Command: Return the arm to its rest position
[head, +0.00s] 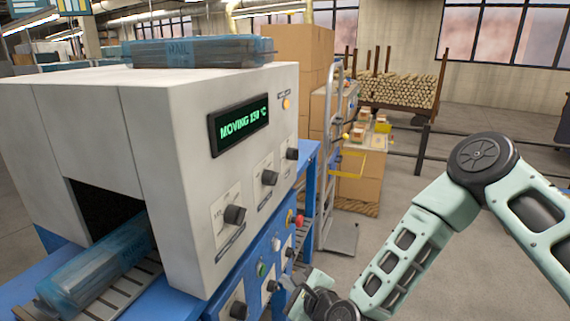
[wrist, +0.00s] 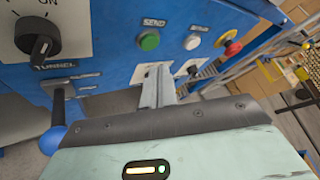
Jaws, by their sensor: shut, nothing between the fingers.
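My gripper (wrist: 158,88) shows in the wrist view with its two grey fingers together and nothing between them. It points toward the blue control panel (wrist: 105,62) of the machine, with the fingertips in front of the panel near a lower switch. Whether they touch the panel I cannot tell. In the head view my pale green arm bends down from the right, and its wrist end is low in the picture beside the panel; the fingers are not clear there.
The white tunnel machine (head: 175,130) has a lit display (head: 240,125) reading MOVING. One wrapped bundle (head: 95,268) lies at its mouth, another (head: 200,51) on top. A blue-knobbed lever (wrist: 52,138) is near my gripper. A hand truck (head: 335,160) and boxes stand behind; right floor is open.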

